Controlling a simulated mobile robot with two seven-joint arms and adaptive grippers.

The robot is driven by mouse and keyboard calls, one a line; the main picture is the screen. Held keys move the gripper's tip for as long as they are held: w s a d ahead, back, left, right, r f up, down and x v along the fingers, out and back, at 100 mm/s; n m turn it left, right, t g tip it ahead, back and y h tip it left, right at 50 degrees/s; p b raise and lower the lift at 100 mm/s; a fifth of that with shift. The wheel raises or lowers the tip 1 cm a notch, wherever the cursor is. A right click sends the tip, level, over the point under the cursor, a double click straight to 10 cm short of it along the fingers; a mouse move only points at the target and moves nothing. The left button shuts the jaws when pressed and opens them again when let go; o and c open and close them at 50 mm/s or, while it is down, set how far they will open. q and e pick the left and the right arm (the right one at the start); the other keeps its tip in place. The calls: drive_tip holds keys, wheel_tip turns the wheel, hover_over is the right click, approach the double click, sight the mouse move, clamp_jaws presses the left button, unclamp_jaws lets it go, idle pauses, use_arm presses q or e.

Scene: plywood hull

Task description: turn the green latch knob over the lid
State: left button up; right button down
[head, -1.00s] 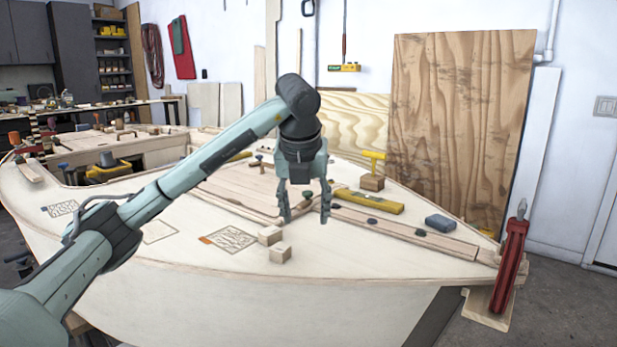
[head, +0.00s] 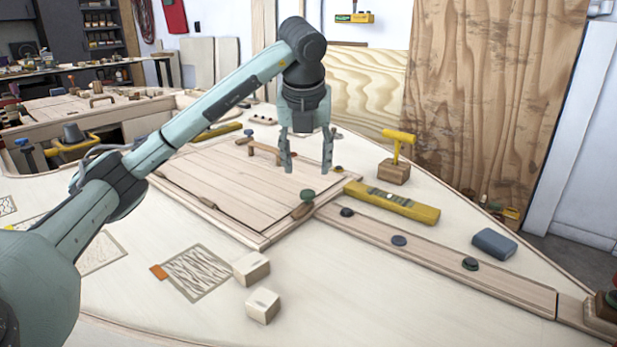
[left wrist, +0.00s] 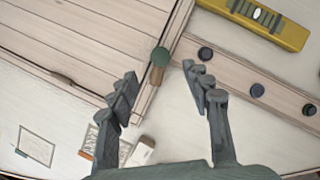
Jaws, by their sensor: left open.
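The green latch knob (head: 307,195) sits on a short wooden latch (head: 302,211) at the near right corner of the plank lid (head: 235,178). In the left wrist view the green knob (left wrist: 160,56) is beyond the fingertips, between their lines, with the wooden latch (left wrist: 156,76) below it in the picture. My left gripper (head: 307,168) is open and empty. It hangs above the deck near the lid's right side and appears apart from the knob. Its two fingers (left wrist: 160,85) show apart in the left wrist view. My right gripper is not in view.
A yellow level (head: 395,203) lies right of the knob, beside a plank with dark round knobs (head: 398,240). A yellow-handled tool stands in a wooden block (head: 394,172). Two wooden blocks (head: 262,305) lie in front of the lid.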

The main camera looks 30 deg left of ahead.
sight(307, 192)
use_arm(q)
drive_tip(key=x, duration=0.6)
drive_tip(key=shift+a+f, duration=0.1)
drive_tip(key=shift+f, duration=0.25)
drive_tip(key=shift+w+a+f, duration=0.1)
drive_tip(key=shift+w+f, duration=0.1)
drive_tip(key=shift+f, duration=0.1)
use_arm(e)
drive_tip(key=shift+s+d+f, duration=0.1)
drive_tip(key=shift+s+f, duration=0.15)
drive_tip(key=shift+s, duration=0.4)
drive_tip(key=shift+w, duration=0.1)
use_arm(q)
drive_tip(key=shift+c, duration=0.6)
clamp_jaws()
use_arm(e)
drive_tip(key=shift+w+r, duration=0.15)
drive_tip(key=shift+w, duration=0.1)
